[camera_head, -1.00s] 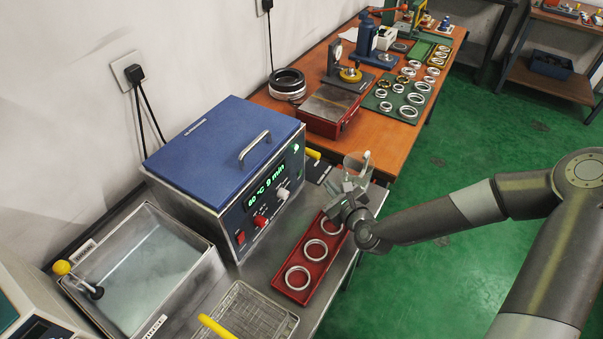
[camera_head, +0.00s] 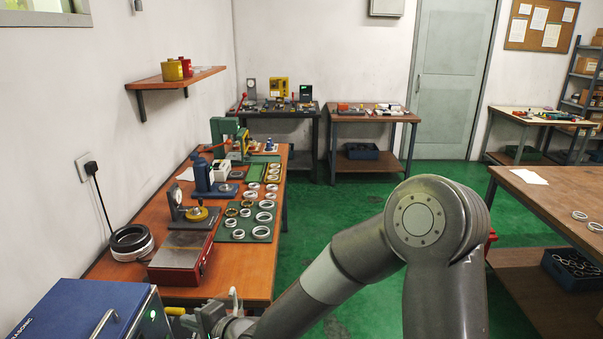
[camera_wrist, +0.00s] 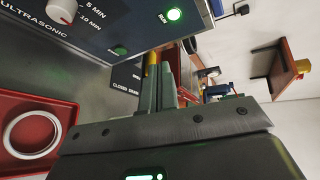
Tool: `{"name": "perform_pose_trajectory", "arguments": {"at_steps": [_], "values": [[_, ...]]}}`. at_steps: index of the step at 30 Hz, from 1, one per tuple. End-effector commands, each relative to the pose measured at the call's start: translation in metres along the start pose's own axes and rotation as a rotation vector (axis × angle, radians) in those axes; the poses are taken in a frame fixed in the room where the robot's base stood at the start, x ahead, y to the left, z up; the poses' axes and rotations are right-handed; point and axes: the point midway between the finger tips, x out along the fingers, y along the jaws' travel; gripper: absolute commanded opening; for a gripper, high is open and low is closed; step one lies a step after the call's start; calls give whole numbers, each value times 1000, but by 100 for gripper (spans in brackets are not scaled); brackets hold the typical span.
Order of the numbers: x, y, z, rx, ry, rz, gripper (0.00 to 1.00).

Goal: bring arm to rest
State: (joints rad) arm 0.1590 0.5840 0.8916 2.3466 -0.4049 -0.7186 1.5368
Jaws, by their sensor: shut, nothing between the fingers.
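My gripper (camera_head: 212,312) shows at the bottom of the head view, just right of the blue-lidded ultrasonic cleaner (camera_head: 75,308). In the wrist view its fingers (camera_wrist: 166,82) are together with nothing between them. The cleaner's control panel (camera_wrist: 120,28) stands close above them there. My arm reaches from the lower right across the green floor, with its elbow bent. In the wrist view a red tray (camera_wrist: 66,104) with a metal ring (camera_wrist: 57,125) lies at the left, apart from the fingers.
The wooden bench (camera_head: 250,286) beyond the gripper holds a red box (camera_head: 181,264), a green mat (camera_head: 238,236) with several rings, and presses. A brown table (camera_head: 540,195) stands at the right. Open green floor (camera_head: 340,180) lies between the benches.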

Motion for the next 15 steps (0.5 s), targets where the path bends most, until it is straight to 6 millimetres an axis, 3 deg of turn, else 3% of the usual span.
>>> {"name": "perform_pose_trajectory", "arguments": {"at_steps": [8, 15], "values": [[-54, -2, -53, -430, 180, 269, 0], [-132, -13, -101, -679, 336, 539, 0]]}}
